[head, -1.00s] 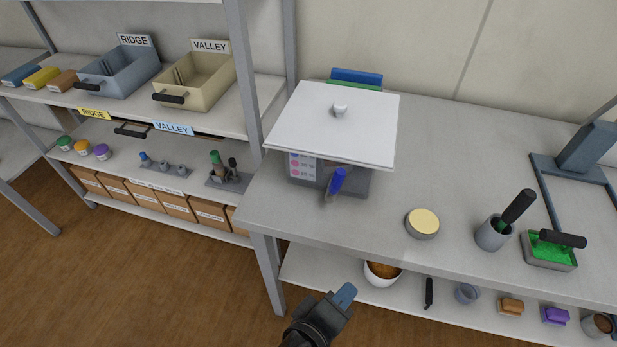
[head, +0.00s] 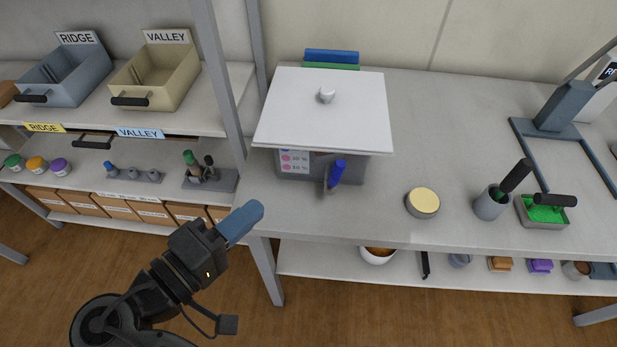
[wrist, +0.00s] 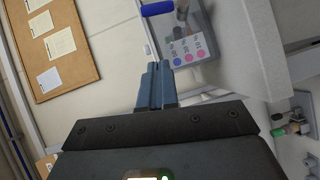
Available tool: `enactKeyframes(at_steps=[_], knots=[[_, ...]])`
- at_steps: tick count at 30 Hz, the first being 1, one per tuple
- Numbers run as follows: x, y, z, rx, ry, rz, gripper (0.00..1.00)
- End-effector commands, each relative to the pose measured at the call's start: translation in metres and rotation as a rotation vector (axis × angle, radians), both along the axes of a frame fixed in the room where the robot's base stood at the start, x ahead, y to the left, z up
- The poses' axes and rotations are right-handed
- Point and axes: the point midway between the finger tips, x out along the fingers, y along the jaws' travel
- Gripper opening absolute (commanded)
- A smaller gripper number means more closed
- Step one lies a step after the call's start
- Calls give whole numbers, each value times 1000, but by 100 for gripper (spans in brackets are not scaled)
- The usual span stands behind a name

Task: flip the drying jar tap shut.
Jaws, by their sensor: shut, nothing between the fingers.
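The drying jar is a box-shaped body (head: 296,163) with a white lid (head: 325,110) and a small round knob on top. It stands near the bench's left front edge. Its blue tap handle (head: 338,172) sticks out at the front, tilted up and outward. The handle also shows at the top of the wrist view (wrist: 157,8), with the jar's pink and blue dots (wrist: 181,57) beside it. My gripper (head: 247,218) is shut and empty, in front of the bench edge and lower left of the tap. Its blue fingers (wrist: 156,80) are together, apart from the handle.
A round cream-topped tin (head: 423,202), a grey cup with a black-handled tool (head: 491,205) and a green-filled tray (head: 545,213) stand to the right on the bench. Shelves with bins stand left. A metal upright (head: 222,75) rises beside the jar. Bench between jar and tin is clear.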

Motion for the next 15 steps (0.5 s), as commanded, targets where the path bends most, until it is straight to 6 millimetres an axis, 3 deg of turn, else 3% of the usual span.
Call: enactKeyframes(at_steps=[5,15], knots=[[10,-7,0,0,0,-2,0],[60,-44,-6,-1,1,-4,0]])
